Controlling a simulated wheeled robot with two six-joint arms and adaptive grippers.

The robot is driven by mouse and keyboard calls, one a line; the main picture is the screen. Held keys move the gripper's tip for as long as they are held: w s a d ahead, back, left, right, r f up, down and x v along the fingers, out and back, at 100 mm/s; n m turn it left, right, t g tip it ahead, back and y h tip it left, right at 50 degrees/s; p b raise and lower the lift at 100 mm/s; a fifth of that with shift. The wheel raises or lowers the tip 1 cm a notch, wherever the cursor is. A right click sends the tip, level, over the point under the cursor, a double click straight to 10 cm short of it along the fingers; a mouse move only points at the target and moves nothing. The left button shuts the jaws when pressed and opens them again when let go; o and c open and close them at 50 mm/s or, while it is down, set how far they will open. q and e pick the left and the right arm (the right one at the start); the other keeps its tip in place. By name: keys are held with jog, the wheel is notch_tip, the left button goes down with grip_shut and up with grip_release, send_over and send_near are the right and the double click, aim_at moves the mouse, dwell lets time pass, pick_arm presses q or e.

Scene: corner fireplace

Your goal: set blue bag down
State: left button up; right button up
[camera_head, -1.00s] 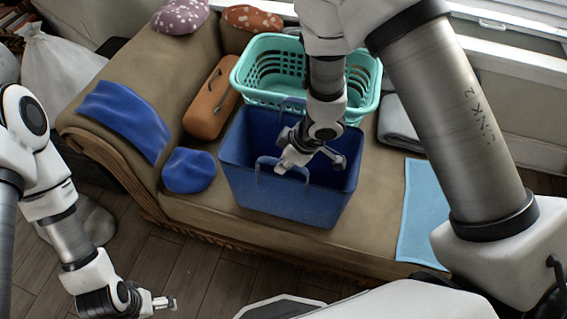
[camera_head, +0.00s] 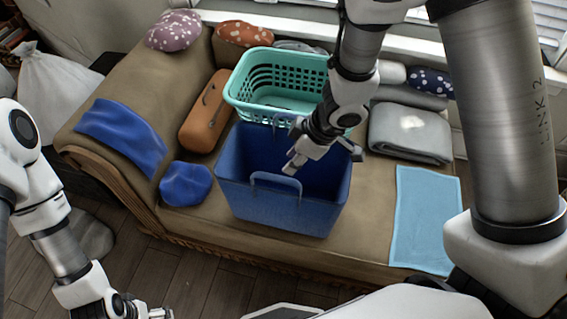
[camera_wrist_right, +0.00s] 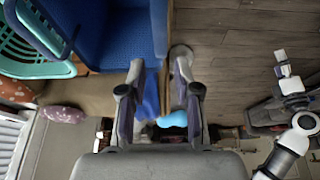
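The blue bag (camera_head: 285,205) stands upright on the brown chaise, its top open and its front handle (camera_head: 276,178) raised. In the right wrist view the bag (camera_wrist_right: 118,35) fills the upper middle. My right gripper (camera_head: 324,160) is over the bag's opening, toward its right side. In the right wrist view its two fingers (camera_wrist_right: 160,72) are spread, with no handle visible between them. My left gripper (camera_head: 148,312) is at the bottom edge of the head view, away from the bag and partly cut off.
A teal basket (camera_head: 245,99) stands right behind the bag. An orange case (camera_head: 205,115), a blue cushion (camera_head: 186,184) and a blue cloth (camera_head: 122,135) lie left. A folded grey blanket (camera_head: 410,145) and a light blue towel (camera_head: 427,220) lie right. Bare chaise shows between bag and towel.

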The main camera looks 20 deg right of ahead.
jog(key=s+d+f+m+g+h, duration=0.1)
jog(key=s+d+f+m, duration=0.3)
jog(key=s+f, duration=0.5)
jog(key=s+d+f+m+g+h, duration=0.1)
jog(key=s+d+f+m+h, duration=0.1)
jog(key=s+d+f+m, duration=0.2)
jog(key=s+f+m, duration=0.3)
jog(key=s+f, duration=0.2)
jog(key=f, duration=0.2)
jog(key=shift+s+d+m+g+h, duration=0.2)
jog(key=shift+s+m+g+h, duration=0.1)
jog(key=shift+g, duration=0.1)
jog(key=shift+w, duration=0.1)
